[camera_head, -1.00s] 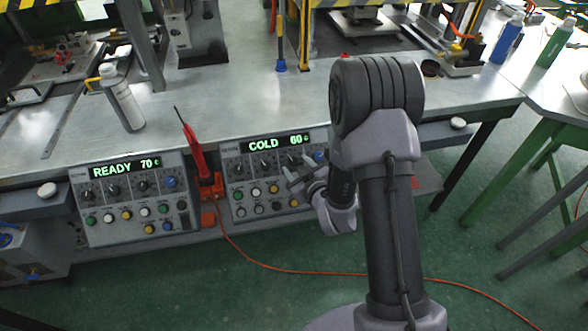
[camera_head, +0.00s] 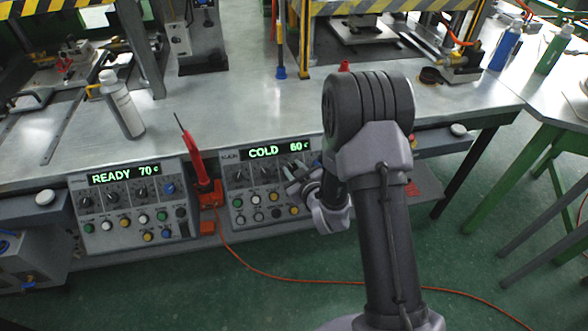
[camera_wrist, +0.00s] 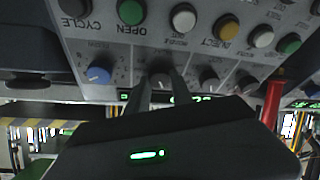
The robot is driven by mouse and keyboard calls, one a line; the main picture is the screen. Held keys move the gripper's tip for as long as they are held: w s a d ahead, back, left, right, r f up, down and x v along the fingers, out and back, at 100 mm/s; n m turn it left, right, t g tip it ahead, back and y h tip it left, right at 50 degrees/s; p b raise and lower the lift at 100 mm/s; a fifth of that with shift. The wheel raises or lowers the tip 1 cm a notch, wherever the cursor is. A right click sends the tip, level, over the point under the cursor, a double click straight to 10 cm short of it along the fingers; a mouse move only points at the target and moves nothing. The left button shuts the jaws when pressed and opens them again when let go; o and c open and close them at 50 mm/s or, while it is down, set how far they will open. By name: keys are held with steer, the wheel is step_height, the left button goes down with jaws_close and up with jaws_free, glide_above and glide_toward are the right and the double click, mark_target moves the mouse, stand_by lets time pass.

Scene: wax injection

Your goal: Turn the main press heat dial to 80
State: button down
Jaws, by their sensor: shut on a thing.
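The right control panel (camera_head: 237,183) has a display (camera_head: 279,150) reading COLD 60 c, with a row of dials below it. My gripper (camera_head: 291,175) is at the right part of this row. In the wrist view, which shows the panel upside down, my gripper (camera_wrist: 160,84) is shut on a dark dial (camera_wrist: 160,77), one finger on each side. This dial is beside the blue knob (camera_wrist: 98,74). The dial's pointer and scale are mostly hidden by the fingers. I cannot read which panel is labelled main press.
The left control panel (camera_head: 92,228) reads READY 70 c. A red tool (camera_head: 197,160) stands upright between the panels, with an orange cable (camera_head: 262,268) on the floor. A white bottle (camera_head: 122,105) stands on the bench (camera_head: 225,105).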

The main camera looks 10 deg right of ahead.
steer(key=shift+m, duration=0.4)
steer(key=m+h, duration=0.1)
steer(key=m, duration=0.2)
steer(key=shift+a+h, duration=0.1)
steer(key=shift+h, duration=0.2)
steer(key=m, duration=0.2)
steer(key=m+h, duration=0.1)
steer(key=m, duration=0.1)
steer(key=shift+m+h, duration=0.3)
steer(key=shift+m, duration=0.1)
steer(key=m+h, duration=0.1)
steer(key=m, duration=0.3)
steer(key=m+g+h, duration=0.1)
steer(key=m, duration=0.3)
steer(key=shift+h, duration=0.3)
steer(key=m+g, duration=0.1)
steer(key=m, duration=0.4)
steer(key=shift+g+h, duration=0.3)
steer(key=shift+g, duration=0.1)
steer(key=m+g, duration=0.1)
steer(key=m, duration=0.3)
steer(key=shift+m+g, duration=0.3)
